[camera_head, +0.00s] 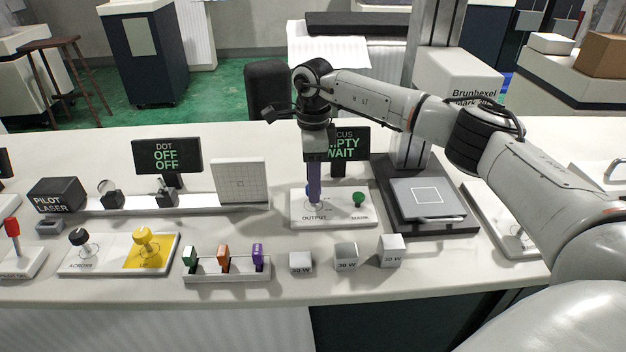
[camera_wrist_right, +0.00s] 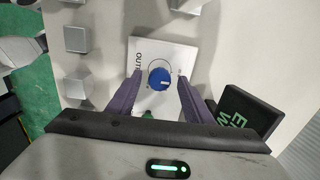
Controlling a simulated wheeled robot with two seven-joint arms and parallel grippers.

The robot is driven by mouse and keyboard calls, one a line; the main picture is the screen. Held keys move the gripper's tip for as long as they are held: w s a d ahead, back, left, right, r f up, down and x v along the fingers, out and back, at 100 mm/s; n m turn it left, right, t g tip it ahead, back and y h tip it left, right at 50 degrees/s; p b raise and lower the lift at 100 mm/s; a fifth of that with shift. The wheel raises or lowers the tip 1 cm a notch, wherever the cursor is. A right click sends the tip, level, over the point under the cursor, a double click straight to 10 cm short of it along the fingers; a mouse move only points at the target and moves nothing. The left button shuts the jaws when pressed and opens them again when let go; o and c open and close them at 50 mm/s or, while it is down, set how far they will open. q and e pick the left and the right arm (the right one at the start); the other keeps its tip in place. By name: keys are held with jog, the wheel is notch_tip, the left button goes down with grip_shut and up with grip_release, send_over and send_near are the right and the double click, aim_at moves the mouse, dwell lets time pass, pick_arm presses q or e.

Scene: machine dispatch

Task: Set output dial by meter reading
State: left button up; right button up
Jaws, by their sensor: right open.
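The output dial is a blue round knob with a white pointer mark (camera_wrist_right: 159,80) on a white plate (camera_wrist_right: 148,53) lettered OUTPUT; the plate also shows in the head view (camera_head: 335,214). In the wrist view the mark points right. My right gripper (camera_head: 313,200) hangs straight down over the dial, mostly hiding it in the head view. Its purple fingers are open, one on each side of the dial in the wrist view (camera_wrist_right: 158,92); contact cannot be told. A dark display (camera_head: 350,148) behind shows green text, partly hidden, reading EMPTY and WAIT. My left gripper is not in view.
A green knob (camera_head: 358,199) is right of the dial. Three W-labelled cubes (camera_head: 346,256) stand in front, beside a rack of coloured tags (camera_head: 228,268). A grey platform (camera_head: 428,200) stands right. Another display (camera_head: 167,156) reads DOT OFF OFF. Black (camera_head: 79,237) and yellow (camera_head: 146,233) knobs are left.

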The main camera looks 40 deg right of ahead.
jog(key=shift+r, duration=0.1)
notch_tip(320, 180, up, 10)
jog(key=shift+b, duration=0.4)
jog(key=shift+s, duration=0.1)
dwell(0.4)
